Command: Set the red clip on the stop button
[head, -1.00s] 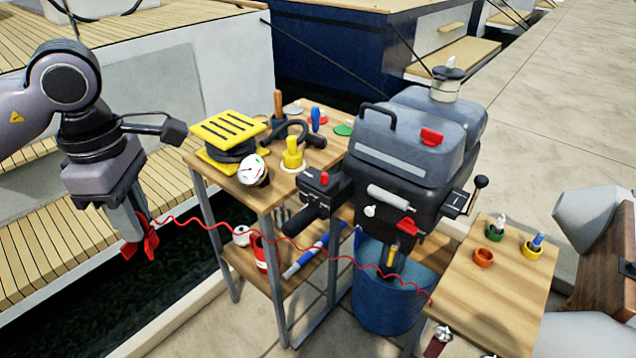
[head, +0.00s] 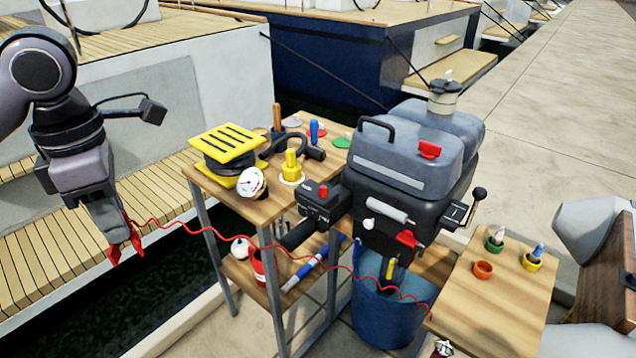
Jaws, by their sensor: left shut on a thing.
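The red clip (head: 123,243) is in my left gripper (head: 113,226) at the left of the head view. The gripper is shut on it, and the clip's two red prongs hang below the fingers. A coiled red cord (head: 215,229) runs from the clip rightward to the small wooden table. The stop button appears to be the small red button (head: 323,190) on top of the black tiller handle (head: 318,205) of the outboard motor (head: 405,165). The clip is well to the left of it, apart from it. My right gripper is not in view.
A wooden stand (head: 262,207) between clip and motor holds a yellow-topped black item (head: 228,146), a gauge (head: 251,182) and a yellow fitting (head: 290,166). A blue bucket (head: 375,318) stands under the motor. A small table (head: 500,310) with coloured cups is at right.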

